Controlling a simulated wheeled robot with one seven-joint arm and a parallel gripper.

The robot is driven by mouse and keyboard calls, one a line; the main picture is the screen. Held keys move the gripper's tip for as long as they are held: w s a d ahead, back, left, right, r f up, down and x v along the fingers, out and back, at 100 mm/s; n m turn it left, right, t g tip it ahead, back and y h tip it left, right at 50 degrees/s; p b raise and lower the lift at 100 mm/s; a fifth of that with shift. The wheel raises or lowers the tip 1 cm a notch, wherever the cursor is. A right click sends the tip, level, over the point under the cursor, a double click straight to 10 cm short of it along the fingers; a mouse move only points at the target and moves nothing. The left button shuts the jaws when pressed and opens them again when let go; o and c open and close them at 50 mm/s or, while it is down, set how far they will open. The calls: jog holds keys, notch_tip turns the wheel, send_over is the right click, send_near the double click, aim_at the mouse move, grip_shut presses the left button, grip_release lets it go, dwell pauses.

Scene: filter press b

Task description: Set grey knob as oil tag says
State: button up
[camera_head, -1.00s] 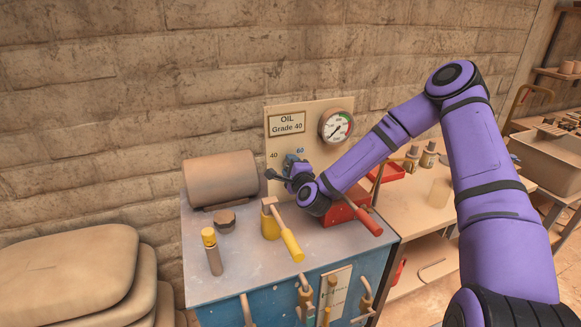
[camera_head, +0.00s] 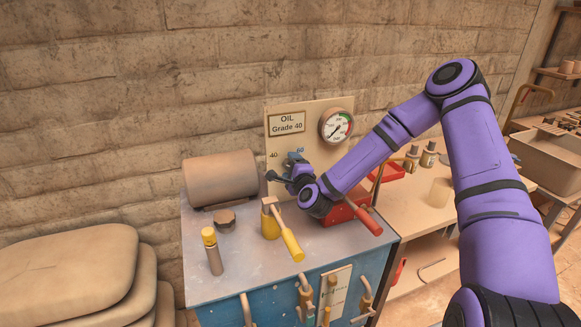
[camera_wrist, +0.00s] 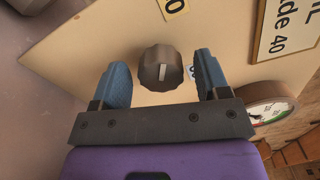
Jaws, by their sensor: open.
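The oil tag (camera_head: 287,123) on the upright panel reads "OIL Grade 40"; part of it also shows in the wrist view (camera_wrist: 288,28). The grey knob (camera_wrist: 160,68) is a dark ribbed dial with a pale pointer line, seen on the panel in the wrist view. My gripper (camera_wrist: 160,85) is open, with one blue finger on each side of the knob and gaps showing. In the head view my gripper (camera_head: 287,170) hides the knob.
A round gauge (camera_head: 336,126) is on the panel right of the tag.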

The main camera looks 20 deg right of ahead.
jog(key=s, duration=1)
jog(key=shift+d, duration=0.35)
jog(key=s+d+r+n+g+h, duration=0.1)
jog(key=s+d+r+n+g, duration=0.1)
jog(key=s+r+n+g, duration=0.55)
jog(key=s+d+r+n+g, duration=0.15)
jog(key=s+r+n, duration=0.35)
jog(key=r+n, duration=0.55)
jog(key=s+d+r+n+g, duration=0.1)
jog(key=s+r, duration=0.4)
jog(key=s, duration=0.5)
jog(key=s+d+r+n+g, duration=0.1)
jog(key=s+r, duration=0.4)
jog(key=s, duration=0.5)
jog(key=shift+s+d+r+g, duration=0.3)
jog(key=shift+s+d+g, duration=0.1)
jog(key=shift+g, duration=0.5)
